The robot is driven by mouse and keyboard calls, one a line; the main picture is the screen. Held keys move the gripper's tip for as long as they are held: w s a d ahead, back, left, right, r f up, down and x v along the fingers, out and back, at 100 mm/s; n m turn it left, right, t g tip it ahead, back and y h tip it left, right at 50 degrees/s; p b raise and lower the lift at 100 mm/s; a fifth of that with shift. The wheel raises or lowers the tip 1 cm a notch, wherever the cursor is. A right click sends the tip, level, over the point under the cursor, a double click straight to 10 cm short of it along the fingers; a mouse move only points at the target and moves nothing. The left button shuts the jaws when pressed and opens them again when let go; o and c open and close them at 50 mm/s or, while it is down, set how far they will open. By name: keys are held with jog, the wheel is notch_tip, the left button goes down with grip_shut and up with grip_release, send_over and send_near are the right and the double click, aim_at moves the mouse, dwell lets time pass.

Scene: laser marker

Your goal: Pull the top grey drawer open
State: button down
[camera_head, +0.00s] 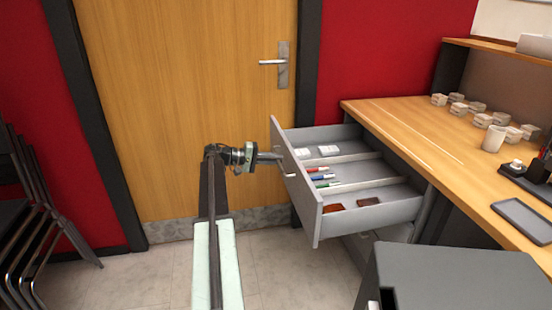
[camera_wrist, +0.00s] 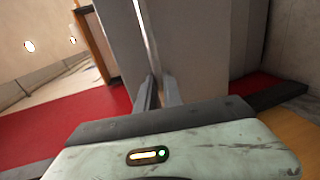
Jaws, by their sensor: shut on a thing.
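The top grey drawer (camera_head: 300,205) is pulled well out from under the wooden desk, and its inside shows in the head view. In the wrist view my gripper's fingers (camera_wrist: 158,92) reach forward to the grey drawer front (camera_wrist: 196,45). The exact grip on the handle is partly hidden there. Inside the drawer, dividers separate small white items (camera_head: 328,150), several coloured markers (camera_head: 320,174) and two brown pieces (camera_head: 368,201).
A wooden desk (camera_head: 418,125) carries several small blocks, a white cup (camera_head: 493,138) and a dark tray (camera_head: 523,218). A dark grey cabinet (camera_head: 455,275) stands at front right. Stacked chairs (camera_head: 35,215) stand at left. A wooden door (camera_head: 190,80) is behind my arm.

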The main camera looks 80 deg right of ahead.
jog(key=shift+s+d+r, duration=0.15)
jog(key=shift+s+d, duration=0.1)
jog(key=c, duration=1.5)
grip_release()
jog(key=shift+c, duration=0.2)
jog(key=shift+o, duration=0.2)
jog(key=shift+s, duration=0.1)
jog(key=shift+a, duration=0.1)
jog(key=p+v, duration=0.1)
jog(key=v, duration=0.6)
jog(key=shift+w+p, duration=0.3)
jog(key=shift+w, duration=0.1)
jog(key=shift+a, duration=0.1)
